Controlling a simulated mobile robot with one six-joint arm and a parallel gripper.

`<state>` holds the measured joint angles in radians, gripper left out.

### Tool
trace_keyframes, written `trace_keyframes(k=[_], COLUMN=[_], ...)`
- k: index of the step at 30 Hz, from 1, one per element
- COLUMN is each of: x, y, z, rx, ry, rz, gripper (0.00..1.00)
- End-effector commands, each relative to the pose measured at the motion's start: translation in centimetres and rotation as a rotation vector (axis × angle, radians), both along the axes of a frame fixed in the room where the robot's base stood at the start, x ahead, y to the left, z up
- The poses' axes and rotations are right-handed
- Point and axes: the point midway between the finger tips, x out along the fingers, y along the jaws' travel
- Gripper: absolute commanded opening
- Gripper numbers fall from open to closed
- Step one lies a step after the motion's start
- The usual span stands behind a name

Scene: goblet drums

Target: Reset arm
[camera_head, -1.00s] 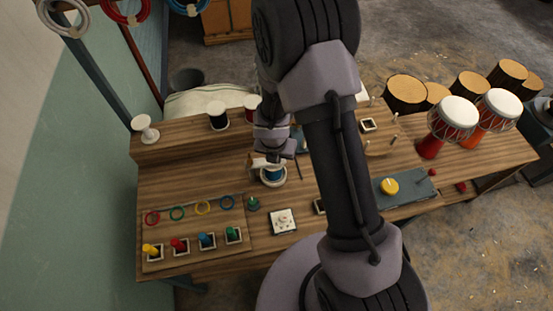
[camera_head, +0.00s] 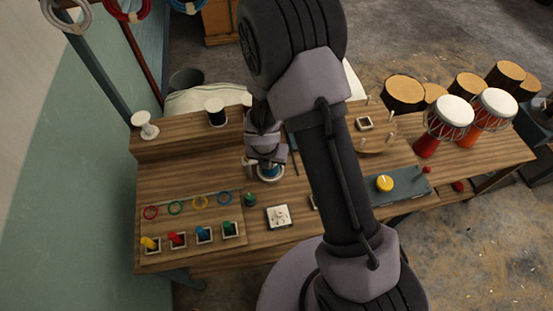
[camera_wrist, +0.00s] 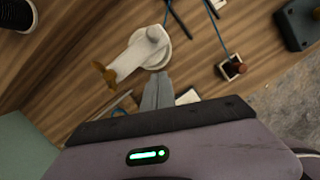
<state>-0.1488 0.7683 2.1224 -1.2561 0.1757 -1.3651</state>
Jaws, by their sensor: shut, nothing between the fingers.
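My arm rises from the lower middle of the head view and reaches over the wooden workbench (camera_head: 190,180). My gripper (camera_wrist: 158,78) shows in the wrist view with its two grey fingers together and nothing between them. In the head view the fingertips are hard to make out near a round white-and-blue item (camera_head: 270,172).
Red-and-white goblet drums (camera_head: 448,118) stand at the bench's right end. A yellow disc (camera_head: 384,183) sits on a blue-grey plate. Coloured rings (camera_head: 200,201) and pegs in square holders (camera_head: 203,235) are at front left. White spools (camera_head: 144,125) stand on the back ledge.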

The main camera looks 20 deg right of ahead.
Motion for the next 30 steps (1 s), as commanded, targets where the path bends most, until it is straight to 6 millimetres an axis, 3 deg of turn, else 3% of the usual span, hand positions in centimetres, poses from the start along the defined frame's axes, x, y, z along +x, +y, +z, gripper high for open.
trace_keyframes(k=[1, 6, 10, 16, 18, 20, 23, 26, 30], x=[-0.2, -1.2, -1.7, -1.9, -1.5, -1.1, -2.1, -6.1, -13.4], y=[0.1, 0.6, 0.8, 0.9, 0.5, -0.5, -3.1, -4.7, -3.4], z=[3.0, 7.6, 9.3, 9.6, 10.0, 11.0, 14.0, 16.3, 16.9], rx=[0.001, 0.001, 0.0, 0.0, 0.008, 0.033, 0.152, 0.371, 0.755], ry=[-0.005, -0.004, -0.004, -0.004, -0.031, -0.089, -0.234, -0.34, -0.292], rz=[-0.004, -0.002, -0.004, -0.008, -0.084, -0.266, -0.807, -1.447, -2.243], gripper=[0.0, 0.0, 0.0, 0.0, 0.0, 0.0, 0.0, 0.0, 0.0])
